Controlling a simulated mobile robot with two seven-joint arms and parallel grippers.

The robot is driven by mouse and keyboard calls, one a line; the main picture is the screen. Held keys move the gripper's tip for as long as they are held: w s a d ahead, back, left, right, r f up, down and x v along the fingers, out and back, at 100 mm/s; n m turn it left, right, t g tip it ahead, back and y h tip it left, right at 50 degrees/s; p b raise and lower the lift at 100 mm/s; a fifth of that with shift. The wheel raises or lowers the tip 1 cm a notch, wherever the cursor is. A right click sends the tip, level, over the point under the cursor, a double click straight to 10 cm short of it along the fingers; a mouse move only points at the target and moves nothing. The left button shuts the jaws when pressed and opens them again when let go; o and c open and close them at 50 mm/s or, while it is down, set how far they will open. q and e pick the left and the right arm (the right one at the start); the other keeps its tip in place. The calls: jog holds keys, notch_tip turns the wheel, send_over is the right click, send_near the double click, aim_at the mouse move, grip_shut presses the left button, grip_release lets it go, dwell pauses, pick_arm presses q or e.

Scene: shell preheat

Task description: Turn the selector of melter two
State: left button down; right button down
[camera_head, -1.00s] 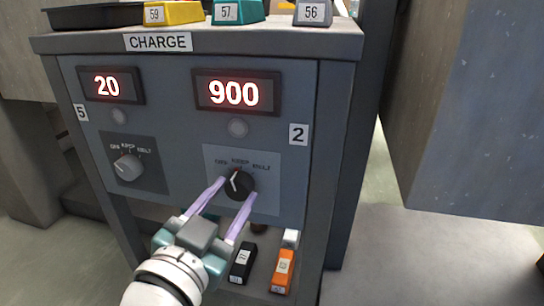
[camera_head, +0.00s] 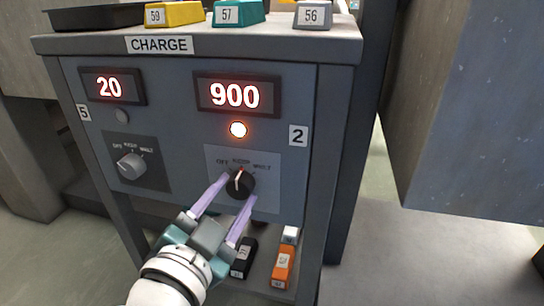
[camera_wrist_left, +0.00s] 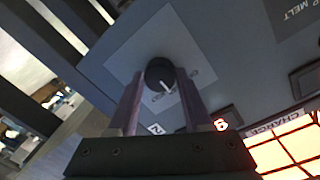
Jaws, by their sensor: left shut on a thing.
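The selector of melter two is a round black knob (camera_head: 241,182) with a pale pointer line. It sits on a grey plate (camera_head: 213,158) marked OFF, KEEP and MELT, beside the label 2 (camera_head: 298,135). The pointer stands roughly upright, near KEEP. My left gripper (camera_head: 238,188) is shut on the knob, one pale purple finger on each side. In the left wrist view the knob (camera_wrist_left: 158,70) sits between the fingertips. The lamp (camera_head: 238,129) above it glows orange, and the display (camera_head: 236,95) reads 900. My right gripper is not in view.
Label 5 (camera_head: 84,113) marks a second selector (camera_head: 130,165) at left, under a display (camera_head: 110,88) reading 20 and an unlit lamp. Numbered blocks, yellow (camera_head: 173,14), teal (camera_head: 238,13) and grey (camera_head: 313,15), stand on top. Orange (camera_head: 283,266) and black (camera_head: 244,258) blocks lie below.

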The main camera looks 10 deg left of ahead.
pick_arm(q)
jog(key=shift+c, duration=1.6)
grip_release()
jog(key=shift+s, duration=0.1)
jog(key=shift+s+r+p, duration=0.1)
jog(key=shift+s+p, duration=0.25)
jog(key=shift+p, duration=0.05)
jog(key=s+p, duration=0.3)
jog(key=s, duration=0.6)
jog(key=shift+a, duration=0.4)
jog(key=shift+r, duration=0.1)
